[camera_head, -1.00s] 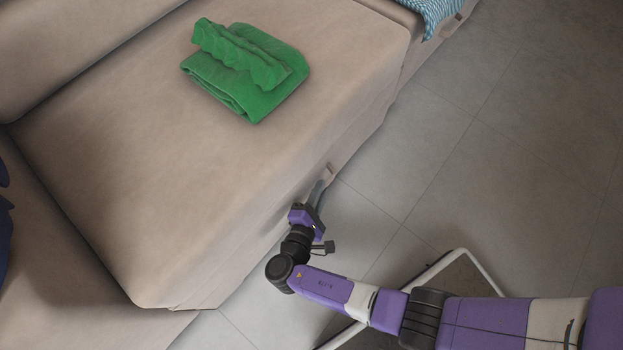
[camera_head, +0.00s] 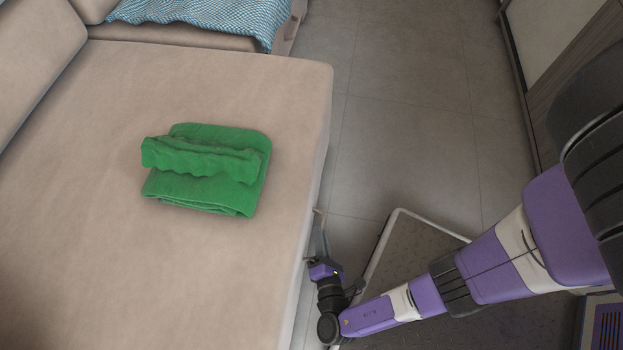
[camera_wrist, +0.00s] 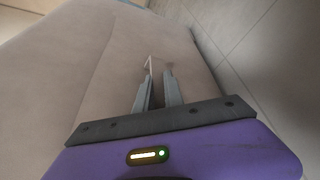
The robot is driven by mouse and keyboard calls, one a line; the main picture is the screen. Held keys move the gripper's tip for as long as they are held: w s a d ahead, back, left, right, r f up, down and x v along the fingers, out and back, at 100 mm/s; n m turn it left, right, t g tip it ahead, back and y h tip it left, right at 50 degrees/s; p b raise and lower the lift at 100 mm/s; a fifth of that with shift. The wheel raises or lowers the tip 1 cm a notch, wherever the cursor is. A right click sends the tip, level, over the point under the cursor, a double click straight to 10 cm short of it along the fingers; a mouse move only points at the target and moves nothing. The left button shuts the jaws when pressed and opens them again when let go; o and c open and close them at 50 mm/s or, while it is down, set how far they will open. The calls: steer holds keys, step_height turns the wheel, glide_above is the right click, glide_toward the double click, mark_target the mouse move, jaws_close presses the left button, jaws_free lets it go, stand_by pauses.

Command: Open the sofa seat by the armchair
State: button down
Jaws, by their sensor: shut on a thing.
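The beige sofa seat (camera_head: 100,240) fills the left of the head view, and its top looks flat. A small handle (camera_head: 318,212) sticks out from its front face, and it also shows in the wrist view (camera_wrist: 149,65). My gripper (camera_head: 321,238) is low beside that front face, its fingers shut on the handle. In the wrist view my gripper (camera_wrist: 158,88) has its narrow grey fingers at the handle, with the seat front behind them. The handle is small there, and the exact contact is hard to see. No armchair is recognisable in view.
A folded green cloth (camera_head: 208,170) lies on the seat. A blue-white patterned cloth (camera_head: 215,18) lies on the neighbouring section at the back. A dark mat-like surface with a pale rim (camera_head: 440,270) lies under my arm.

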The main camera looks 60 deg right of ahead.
steer(key=shift+s+d, duration=0.15)
steer(key=shift+s, duration=0.45)
steer(key=shift+s+d, duration=0.15)
steer(key=shift+s, duration=0.45)
steer(key=c, duration=1.7)
jaws_free()
steer(key=shift+a, duration=0.1)
steer(key=shift+p+v, duration=0.5)
steer(key=shift+v, duration=3.3)
steer(key=shift+r, duration=0.1)
